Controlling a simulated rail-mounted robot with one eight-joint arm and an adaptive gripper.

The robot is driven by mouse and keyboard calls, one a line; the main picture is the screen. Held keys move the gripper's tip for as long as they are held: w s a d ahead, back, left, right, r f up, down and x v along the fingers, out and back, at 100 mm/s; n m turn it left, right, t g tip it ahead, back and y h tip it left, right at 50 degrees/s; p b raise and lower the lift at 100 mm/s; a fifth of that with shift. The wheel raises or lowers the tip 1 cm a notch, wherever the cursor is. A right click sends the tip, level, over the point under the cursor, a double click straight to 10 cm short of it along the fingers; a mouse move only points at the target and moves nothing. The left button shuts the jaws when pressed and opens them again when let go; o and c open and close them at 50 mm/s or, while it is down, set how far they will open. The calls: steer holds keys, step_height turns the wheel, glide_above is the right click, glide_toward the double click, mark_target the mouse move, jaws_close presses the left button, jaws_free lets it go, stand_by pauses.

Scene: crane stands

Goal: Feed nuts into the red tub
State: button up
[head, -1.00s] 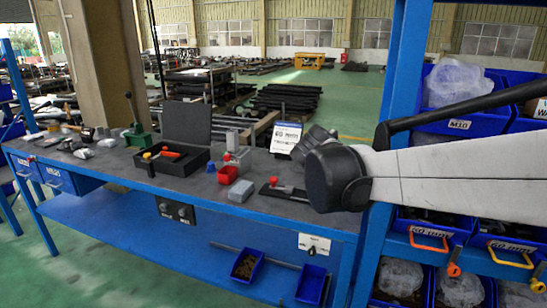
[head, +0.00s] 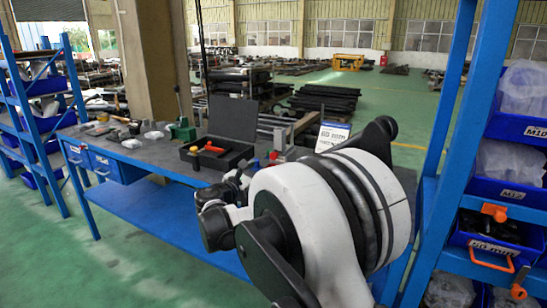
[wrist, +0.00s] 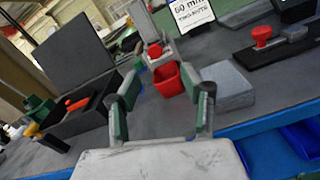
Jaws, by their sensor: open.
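The small red tub (wrist: 168,79) stands on the grey bench top in the wrist view. Its inside is mostly hidden at this low angle. My gripper (wrist: 169,87) is open, with its two green-and-grey fingers spread to either side of the tub in the picture. Nothing is held between them. I cannot tell how far the fingertips are from the tub. In the head view my arm covers the tub. I make out no loose nuts in either current view.
A grey block (wrist: 233,86) sits right of the tub. A red-knobbed black fixture (wrist: 265,40) lies farther right. An open black case (head: 219,148) stands to the left. A white sign (head: 332,136) stands behind. Blue bins (wrist: 302,140) hang below the bench edge. Shelving (head: 440,200) rises at right.

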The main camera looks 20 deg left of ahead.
steer(key=shift+s+a+f, duration=0.1)
steer(key=shift+a+f, duration=0.1)
steer(key=shift+a, duration=0.45)
steer(key=w, duration=0.4)
steer(key=w+d+b, duration=0.1)
steer(key=w, duration=0.8)
steer(key=shift+w+d, duration=0.3)
steer(key=shift+d, duration=0.1)
jaws_close()
